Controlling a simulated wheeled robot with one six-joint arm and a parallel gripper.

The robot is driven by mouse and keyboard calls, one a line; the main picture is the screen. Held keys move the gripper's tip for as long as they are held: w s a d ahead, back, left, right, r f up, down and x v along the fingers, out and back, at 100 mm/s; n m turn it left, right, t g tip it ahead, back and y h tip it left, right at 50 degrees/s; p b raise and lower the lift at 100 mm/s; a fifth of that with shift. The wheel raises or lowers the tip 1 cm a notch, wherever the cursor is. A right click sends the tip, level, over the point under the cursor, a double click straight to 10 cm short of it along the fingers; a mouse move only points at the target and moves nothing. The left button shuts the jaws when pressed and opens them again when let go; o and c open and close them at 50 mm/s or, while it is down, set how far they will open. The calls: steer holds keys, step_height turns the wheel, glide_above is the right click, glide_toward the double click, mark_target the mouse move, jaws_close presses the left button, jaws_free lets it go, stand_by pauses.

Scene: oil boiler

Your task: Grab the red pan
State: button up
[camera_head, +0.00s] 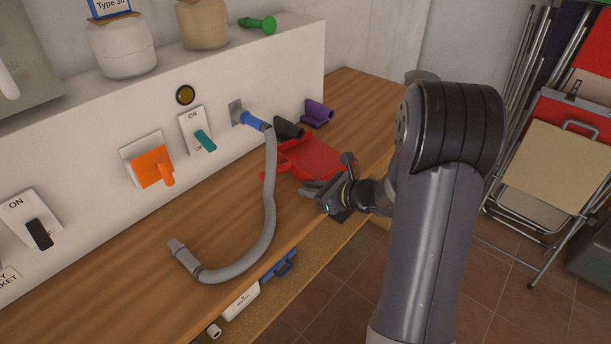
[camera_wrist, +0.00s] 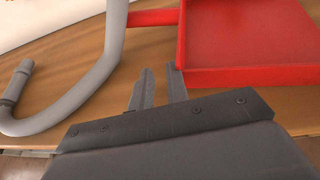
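The red pan (camera_head: 312,160) lies on the wooden counter near the white wall panel. It fills the upper right of the wrist view (camera_wrist: 250,35), partly cut off, and a red bar, apparently its handle (camera_wrist: 154,17), sticks out to the left. My gripper (camera_head: 312,192) is just in front of the pan, toward the counter's front edge. In the wrist view my gripper (camera_wrist: 160,72) shows two fingers with a gap and nothing between them. The right fingertip is close to the pan's near left corner; I cannot tell if they touch.
A grey hose (camera_head: 268,215) runs from a blue fitting (camera_head: 252,121) across the counter (camera_head: 120,270), left of the pan. A black piece (camera_head: 288,128) and a purple piece (camera_head: 317,113) sit behind the pan. Folding chairs (camera_head: 560,150) stand at the right.

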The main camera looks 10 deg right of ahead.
steer(key=shift+o, duration=1.1)
steer(key=shift+r, duration=0.1)
steer(key=shift+d, duration=0.1)
